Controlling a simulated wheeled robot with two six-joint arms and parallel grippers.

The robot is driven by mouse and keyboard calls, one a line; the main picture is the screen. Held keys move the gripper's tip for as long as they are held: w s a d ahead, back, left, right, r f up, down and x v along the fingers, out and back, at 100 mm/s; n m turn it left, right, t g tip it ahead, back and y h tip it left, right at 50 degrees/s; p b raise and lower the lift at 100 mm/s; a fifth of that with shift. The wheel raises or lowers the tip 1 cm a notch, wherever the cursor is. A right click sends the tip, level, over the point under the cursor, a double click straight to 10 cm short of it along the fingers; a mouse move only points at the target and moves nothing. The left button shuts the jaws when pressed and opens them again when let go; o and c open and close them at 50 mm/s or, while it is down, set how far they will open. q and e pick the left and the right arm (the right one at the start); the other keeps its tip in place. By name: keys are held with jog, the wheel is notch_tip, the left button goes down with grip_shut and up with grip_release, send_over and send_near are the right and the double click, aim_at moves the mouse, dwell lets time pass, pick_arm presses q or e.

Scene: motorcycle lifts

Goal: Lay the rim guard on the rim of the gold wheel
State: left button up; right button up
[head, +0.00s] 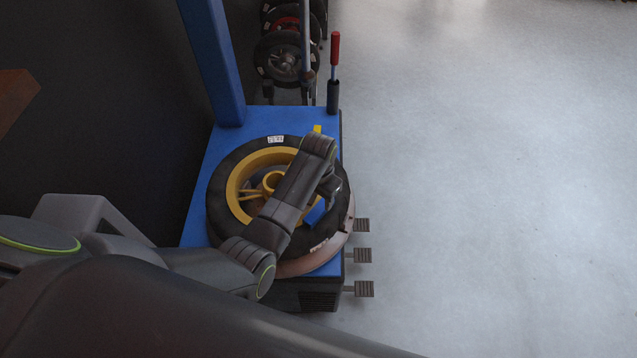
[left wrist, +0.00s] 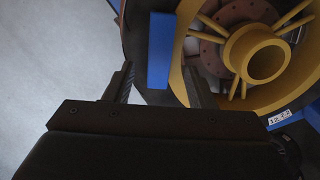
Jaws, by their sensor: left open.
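The gold wheel (head: 232,188) lies flat in its black tyre on the blue machine, and its gold rim also shows in the left wrist view (left wrist: 183,35). The rim guard is a blue strip (head: 317,213) at the wheel's right side in the head view. In the left wrist view, the blue strip (left wrist: 161,48) lies along the rim's edge, next to the tyre. My left gripper (left wrist: 158,70) is open, with its fingers on either side of the strip and gaps between. In the head view my left arm covers part of the wheel. My right gripper is not in view.
The blue machine (head: 197,215) has a blue column (head: 213,60) at the back left, a red-handled lever (head: 335,55) behind, and several pedals (head: 362,256) on the right. More wheels (head: 285,60) stand behind. The grey floor (head: 500,170) at right is clear.

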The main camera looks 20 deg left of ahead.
aim_at(319, 209)
pick_arm(q)
notch_tip(319, 209, up, 6)
jog(key=shift+r, duration=0.2)
dwell(0.6)
